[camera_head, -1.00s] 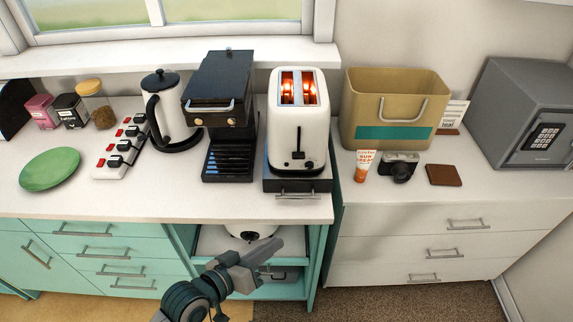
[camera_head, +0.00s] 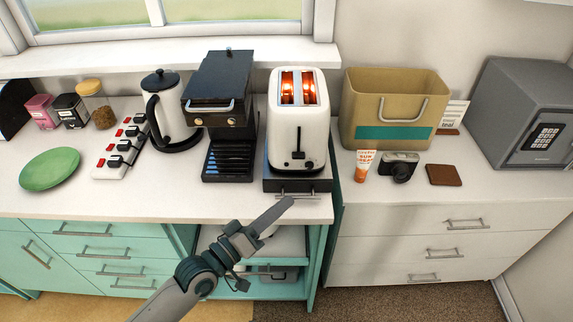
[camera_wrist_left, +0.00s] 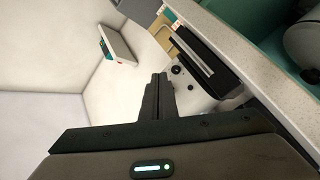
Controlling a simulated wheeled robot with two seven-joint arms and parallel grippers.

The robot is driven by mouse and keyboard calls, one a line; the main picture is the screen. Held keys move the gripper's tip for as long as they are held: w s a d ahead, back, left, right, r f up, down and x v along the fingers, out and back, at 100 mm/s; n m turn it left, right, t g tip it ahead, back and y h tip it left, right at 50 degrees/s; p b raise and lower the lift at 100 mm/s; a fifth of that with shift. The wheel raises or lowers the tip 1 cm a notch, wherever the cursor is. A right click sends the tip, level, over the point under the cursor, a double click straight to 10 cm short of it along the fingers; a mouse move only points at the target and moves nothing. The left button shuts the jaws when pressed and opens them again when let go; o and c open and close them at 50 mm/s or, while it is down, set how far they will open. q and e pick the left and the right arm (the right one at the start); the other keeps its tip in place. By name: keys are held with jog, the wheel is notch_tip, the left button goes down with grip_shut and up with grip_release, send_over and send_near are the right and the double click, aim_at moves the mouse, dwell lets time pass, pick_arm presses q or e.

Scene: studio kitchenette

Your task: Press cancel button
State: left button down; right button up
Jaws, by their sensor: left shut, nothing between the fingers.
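The white toaster (camera_head: 297,130) stands upright on a dark base with a drawer handle, near the counter's front edge. Its two top slots glow orange, and a black lever (camera_head: 299,155) shows low on its front. In the left wrist view, the white toaster front (camera_wrist_left: 200,84) lies just beyond my fingers, with a small dark round knob or button (camera_wrist_left: 176,69) on it. Which control is cancel cannot be read. My left gripper (camera_head: 288,203) is shut and empty, in front of and below the toaster. Its closed fingers also show in the left wrist view (camera_wrist_left: 158,80). My right gripper is out of view.
A black coffee machine (camera_head: 217,90) stands left of the toaster, with a kettle (camera_head: 172,115) beyond it. A beige basket (camera_head: 395,100), sunscreen tube (camera_head: 361,165) and camera (camera_head: 399,167) are to the right. An open shelf lies below the counter edge (camera_head: 220,207).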

aim_at(287, 165)
pick_arm(q)
jog(key=shift+w, duration=0.1)
jog(key=shift+w+f+b, duration=0.1)
jog(key=shift+w+b, duration=1.6)
jog(key=shift+w, duration=1.5)
jog(key=shift+w+b, duration=0.4)
jog(key=shift+w, duration=0.7)
jog(key=shift+w+b, duration=0.3)
jog(key=shift+w, duration=0.45)
jog(key=shift+s, duration=0.15)
jog(key=shift+s+p, duration=0.5)
jog(key=shift+s, duration=0.15)
